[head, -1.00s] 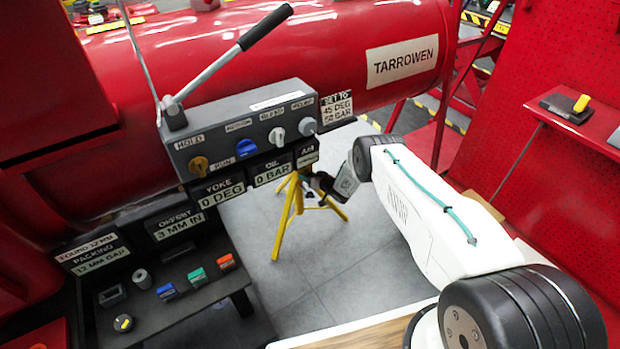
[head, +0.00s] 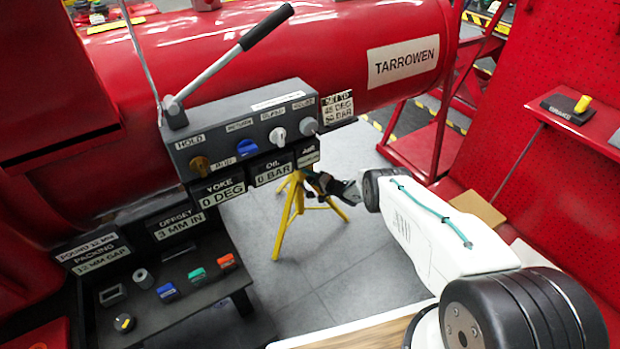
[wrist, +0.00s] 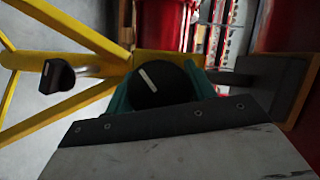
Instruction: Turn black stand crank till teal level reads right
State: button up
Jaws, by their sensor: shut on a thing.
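The yellow stand (head: 286,222) stands on the grey floor beneath the red cylinder. It also shows in the wrist view (wrist: 105,43). My gripper (head: 320,183) is beside the stand's upper part. In the wrist view its teal fingers (wrist: 158,92) lie on both sides of a round black crank knob (wrist: 155,84) with a white line slanting across its face. My gripper is shut on this knob. A metal bar with a black end piece (wrist: 56,76) sticks out to the left of it. I cannot make out a teal level in either view.
The grey control box (head: 240,128) with a long lever (head: 220,70) hangs just above and left of my gripper. Its plates read YOKE 0 DEG and OIL 0 BAR. A dark bench (head: 180,300) with small parts is at lower left. Open floor lies around the stand.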

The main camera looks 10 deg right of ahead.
jog(key=shift+m+t, duration=0.3)
jog(key=shift+m, duration=0.4)
jog(key=o, duration=1)
jog(key=shift+s+d, duration=0.1)
jog(key=shift+v, duration=3.8)
